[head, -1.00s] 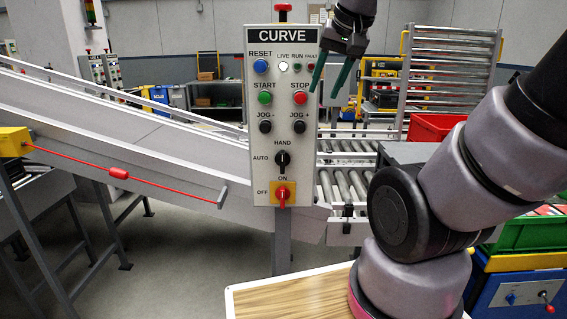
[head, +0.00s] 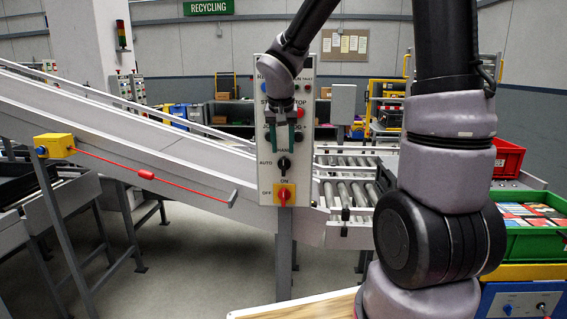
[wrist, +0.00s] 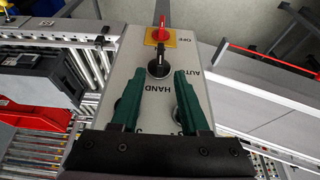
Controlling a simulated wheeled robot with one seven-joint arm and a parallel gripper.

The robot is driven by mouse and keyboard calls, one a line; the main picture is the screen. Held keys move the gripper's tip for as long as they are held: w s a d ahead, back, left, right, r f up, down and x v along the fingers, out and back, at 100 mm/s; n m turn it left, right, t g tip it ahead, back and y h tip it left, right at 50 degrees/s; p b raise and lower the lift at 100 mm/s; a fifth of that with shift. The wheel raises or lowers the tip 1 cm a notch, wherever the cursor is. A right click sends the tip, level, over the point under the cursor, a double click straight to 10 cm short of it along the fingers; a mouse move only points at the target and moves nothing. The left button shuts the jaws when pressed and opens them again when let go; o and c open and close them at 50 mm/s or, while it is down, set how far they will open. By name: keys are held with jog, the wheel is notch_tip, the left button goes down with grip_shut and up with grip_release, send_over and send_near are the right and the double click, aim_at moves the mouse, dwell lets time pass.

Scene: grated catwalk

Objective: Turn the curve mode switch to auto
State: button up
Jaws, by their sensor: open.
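The curve mode switch (head: 284,164) is a black rotary knob on the grey CURVE panel (head: 262,186), between the HAND label above and the yellow-red ON/OFF switch (head: 284,195) below. AUTO is printed to its left. Its handle looks upright, in line with HAND. It also shows in the wrist view (wrist: 158,69), where the panel appears upside down. My gripper (head: 281,153) is open and empty, with green fingers in front of the panel just above the knob. In the wrist view the fingertips (wrist: 157,74) flank the line to the knob, without visible contact. My wrist hides part of the upper panel.
RESET, START, STOP and jog buttons sit above the knob, partly covered. A red pull cord (head: 190,187) runs along the sloping conveyor at left. A roller conveyor (head: 350,190) lies right of the panel. A green bin (head: 530,240) stands at far right.

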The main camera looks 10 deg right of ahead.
aim_at(283, 158)
jog(key=x, duration=0.6)
jog(key=shift+w+f, duration=0.15)
jog(key=shift+c, duration=0.3)
grip_shut()
